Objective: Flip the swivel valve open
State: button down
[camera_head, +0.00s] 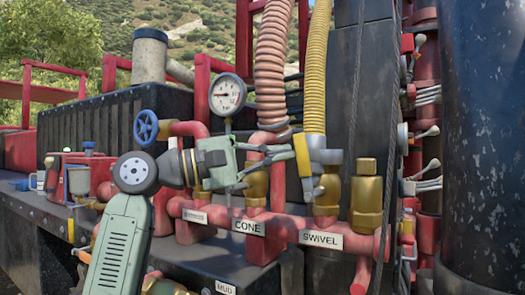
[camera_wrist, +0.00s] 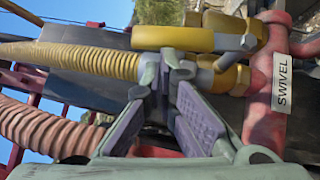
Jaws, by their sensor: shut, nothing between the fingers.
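The swivel valve (camera_head: 327,190) is a brass body on the red manifold, above the white "SWIVEL" label (camera_head: 322,239). Its yellow handle (camera_head: 302,156) stands upright, beside the grey collar of the yellow hose. In the wrist view the handle (camera_wrist: 185,38) lies along the hose, with a grey pivot pin at its valve end. My gripper (camera_head: 288,153) comes from the left, and its fingertips are right beside the handle. In the wrist view the fingertips (camera_wrist: 166,62) are together and empty, just below the handle. I cannot tell whether they touch it.
The yellow ribbed hose (camera_head: 316,80) rises from the valve, and a pink hose (camera_head: 273,55) rises to its left. The "CONE" valve (camera_head: 257,188) stands close on the left, a brass fitting (camera_head: 366,195) on the right. A gauge (camera_head: 227,94) is above my gripper.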

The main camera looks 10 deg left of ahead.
jog(key=shift+s+d+r, duration=0.15)
jog(key=shift+d+r, duration=0.25)
jog(key=shift+d, duration=0.25)
dwell(0.4)
